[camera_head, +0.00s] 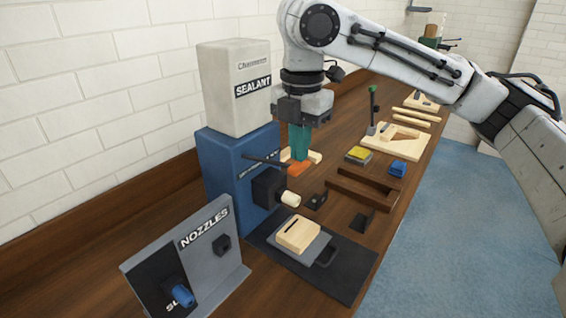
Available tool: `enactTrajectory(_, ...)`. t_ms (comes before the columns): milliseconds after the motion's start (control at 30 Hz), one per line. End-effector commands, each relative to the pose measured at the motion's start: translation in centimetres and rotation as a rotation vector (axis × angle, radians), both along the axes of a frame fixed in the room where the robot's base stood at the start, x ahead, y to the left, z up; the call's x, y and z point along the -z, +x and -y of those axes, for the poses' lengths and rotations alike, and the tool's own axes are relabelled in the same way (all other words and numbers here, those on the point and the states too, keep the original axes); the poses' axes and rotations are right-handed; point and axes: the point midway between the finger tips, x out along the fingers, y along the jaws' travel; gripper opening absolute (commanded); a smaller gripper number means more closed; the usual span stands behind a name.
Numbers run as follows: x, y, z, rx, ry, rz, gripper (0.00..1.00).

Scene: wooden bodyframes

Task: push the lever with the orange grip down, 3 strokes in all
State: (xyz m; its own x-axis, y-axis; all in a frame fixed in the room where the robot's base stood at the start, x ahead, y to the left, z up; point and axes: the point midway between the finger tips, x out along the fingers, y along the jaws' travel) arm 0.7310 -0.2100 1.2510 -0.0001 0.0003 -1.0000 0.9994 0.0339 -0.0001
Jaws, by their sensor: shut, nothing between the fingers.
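The lever's orange grip (300,168) shows beside the blue sealant dispenser (222,160), at the end of a dark bar (264,159) that comes off the dispenser's side. My gripper (299,158) points straight down, with its teal fingers shut and empty. Its fingertips are at or just above the orange grip. I cannot tell whether they touch it. The dispenser carries a white tank marked SEALANT (236,100) and has a pale nozzle (290,199) on its front.
A wooden block (298,234) sits on a grey holder over a black mat (345,277) below the nozzle. A NOZZLES stand (215,235) is at the front left. Wooden parts, a yellow pad (359,153) and a blue item (398,168) lie to the right on the bench.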

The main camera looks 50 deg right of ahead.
Motion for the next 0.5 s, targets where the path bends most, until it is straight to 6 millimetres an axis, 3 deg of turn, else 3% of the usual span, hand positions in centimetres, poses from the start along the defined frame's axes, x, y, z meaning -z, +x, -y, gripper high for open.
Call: enactTrajectory(500,2.5,0.0,0.0,0.000,0.000,-0.001,0.00)
